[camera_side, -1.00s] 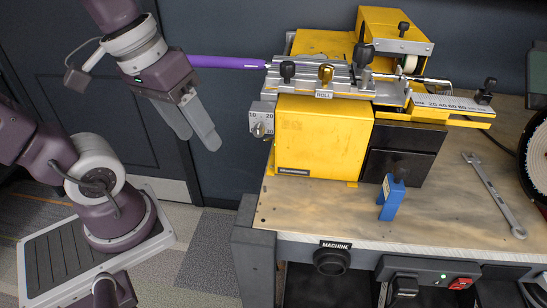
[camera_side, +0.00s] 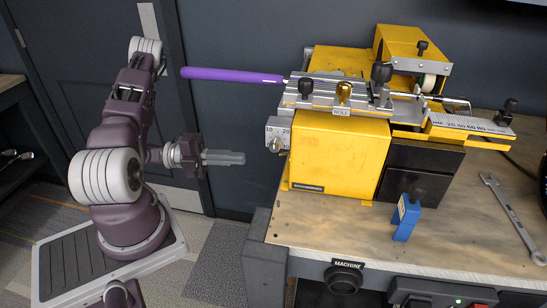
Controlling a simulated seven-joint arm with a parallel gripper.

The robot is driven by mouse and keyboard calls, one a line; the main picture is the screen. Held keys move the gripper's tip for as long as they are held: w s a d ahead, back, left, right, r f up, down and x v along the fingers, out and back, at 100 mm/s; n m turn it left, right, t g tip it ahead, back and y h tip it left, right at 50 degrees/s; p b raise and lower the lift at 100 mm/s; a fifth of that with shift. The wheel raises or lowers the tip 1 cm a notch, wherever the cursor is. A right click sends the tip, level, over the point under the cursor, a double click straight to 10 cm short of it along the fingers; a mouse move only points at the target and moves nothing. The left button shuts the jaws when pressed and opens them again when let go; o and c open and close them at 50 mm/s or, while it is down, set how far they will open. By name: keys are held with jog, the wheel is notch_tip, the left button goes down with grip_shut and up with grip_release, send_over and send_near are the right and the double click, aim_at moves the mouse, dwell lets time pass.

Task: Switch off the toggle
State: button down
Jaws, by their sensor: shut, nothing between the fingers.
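My gripper (camera_side: 240,158) is shut and empty. It points right, level, left of the yellow machine (camera_side: 338,155) and apart from it. A small plate marked 10 and 20 with a silver knob or lever (camera_side: 277,143) is on the machine's left side, a short way right of my fingertips in the picture. On the bench front, at the bottom edge of the view, are a black switch (camera_side: 414,302) and a partly cut-off red switch (camera_side: 477,305). I cannot tell which of these is the toggle, nor its position.
A purple grip (camera_side: 230,75) on a club sticks out left from the machine's top, above my gripper. A blue block (camera_side: 406,218) and a wrench (camera_side: 513,215) are on the wooden bench (camera_side: 330,227). A black knob labelled MACHINE (camera_side: 344,277) is on the bench front.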

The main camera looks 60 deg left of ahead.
jog(key=shift+w+a+f+n+t, duration=0.1)
jog(key=shift+a+f+n+t, duration=0.1)
jog(key=shift+n+t, duration=0.45)
jog(key=f+x, duration=0.1)
jog(key=x, duration=0.9)
jog(key=shift+r, duration=0.25)
jog(key=shift+w+a+m+g+h, duration=0.1)
jog(key=shift+a+m+g+h, duration=0.3)
jog(key=shift+m+g+h, duration=0.4)
jog(key=shift+w+a, duration=0.2)
jog(key=shift+a, duration=0.25)
jog(key=shift+w+a, duration=0.2)
jog(key=shift+a, duration=0.25)
jog(key=a, duration=1)
jog(key=shift+f, duration=0.3)
